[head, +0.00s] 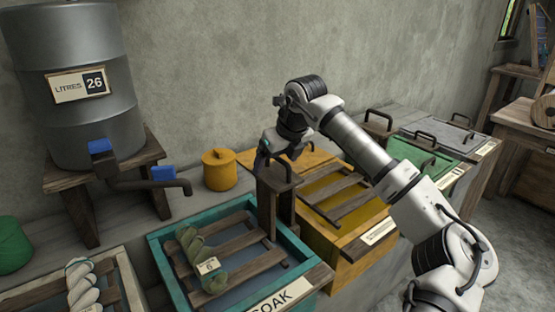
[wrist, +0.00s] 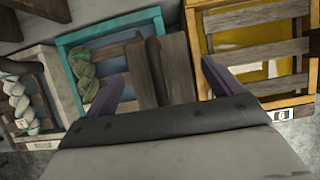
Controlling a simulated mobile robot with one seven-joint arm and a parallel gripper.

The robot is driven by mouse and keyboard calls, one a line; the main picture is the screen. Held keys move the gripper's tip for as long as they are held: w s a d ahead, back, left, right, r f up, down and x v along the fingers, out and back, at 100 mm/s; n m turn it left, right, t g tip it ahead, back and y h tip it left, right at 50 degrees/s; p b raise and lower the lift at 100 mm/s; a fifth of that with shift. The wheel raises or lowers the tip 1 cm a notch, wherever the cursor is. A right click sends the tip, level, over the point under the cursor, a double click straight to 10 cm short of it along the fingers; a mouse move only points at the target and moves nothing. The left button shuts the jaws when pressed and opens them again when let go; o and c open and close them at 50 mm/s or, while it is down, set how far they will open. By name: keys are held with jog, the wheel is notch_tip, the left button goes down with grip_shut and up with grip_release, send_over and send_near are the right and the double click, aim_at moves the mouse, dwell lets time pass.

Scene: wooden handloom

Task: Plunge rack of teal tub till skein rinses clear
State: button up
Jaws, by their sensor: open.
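The teal tub (head: 163,262) stands at the lower middle, its front board lettered SOAK. Its slatted wooden rack (head: 235,243) carries an olive-green twisted skein (head: 190,247) with a tag that seems to read 6. Dark upright boards (head: 275,205) with a handle on top rise at the tub's right side. My gripper (head: 266,152) is at the top of these boards. In the wrist view my open gripper (wrist: 163,68) has one finger on each side of the boards (wrist: 175,65), with gaps visible. Contact with the handle cannot be told. The skein (wrist: 85,72) also shows there.
A yellow tub (head: 350,245) with a slatted rack stands right of the teal one, and a green tub (head: 430,160) beyond. A pale tub (head: 130,280) with a cream skein is at left. A metal barrel (head: 75,125) with a spout and an orange pot (head: 219,172) stand behind.

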jog(key=shift+r, duration=0.15)
notch_tip(320, 180, up, 7)
jog(key=p, duration=0.4)
jog(key=shift+p, duration=0.35)
